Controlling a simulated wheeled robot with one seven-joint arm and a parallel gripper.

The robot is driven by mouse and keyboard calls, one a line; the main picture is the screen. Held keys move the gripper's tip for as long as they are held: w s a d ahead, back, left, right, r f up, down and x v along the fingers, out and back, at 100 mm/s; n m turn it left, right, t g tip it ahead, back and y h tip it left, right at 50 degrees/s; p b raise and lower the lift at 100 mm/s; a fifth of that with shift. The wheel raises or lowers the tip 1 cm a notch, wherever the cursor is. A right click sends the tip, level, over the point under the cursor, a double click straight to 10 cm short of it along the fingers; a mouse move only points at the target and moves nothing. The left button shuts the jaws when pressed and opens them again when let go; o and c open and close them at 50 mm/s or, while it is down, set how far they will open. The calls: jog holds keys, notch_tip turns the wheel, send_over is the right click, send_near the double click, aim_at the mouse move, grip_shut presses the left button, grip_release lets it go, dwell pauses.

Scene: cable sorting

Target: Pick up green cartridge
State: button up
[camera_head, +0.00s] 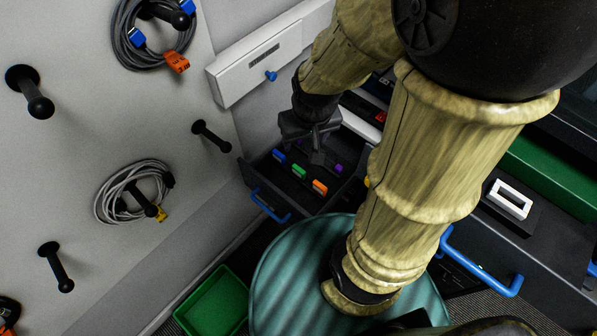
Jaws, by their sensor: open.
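A small green cartridge (299,171) sits in an open dark drawer (262,180), between a blue cartridge (279,155) and an orange cartridge (320,187). My gripper (317,157) is open and hangs over the drawer, just above and to the right of the green cartridge in the picture. The gripper looks empty and apart from the green cartridge. My arm hides part of the drawer's right side.
A purple cartridge (339,168) lies near the gripper. The drawer has a blue handle (270,206). A white box (257,66) is on the wall behind. Wall pegs (211,136) hold coiled cables (133,192). A green bin (214,304) stands on the floor.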

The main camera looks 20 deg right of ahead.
jog(key=shift+c, duration=1.3)
jog(key=shift+r, duration=0.25)
jog(key=shift+c, duration=1)
jog(key=w+p+v, duration=0.3)
jog(key=p+v, duration=1.2)
jog(key=p, duration=0.1)
jog(key=shift+w+r, duration=0.2)
jog(key=shift+r, duration=0.45)
jog(key=shift+c, duration=0.6)
jog(key=shift+d, duration=0.1)
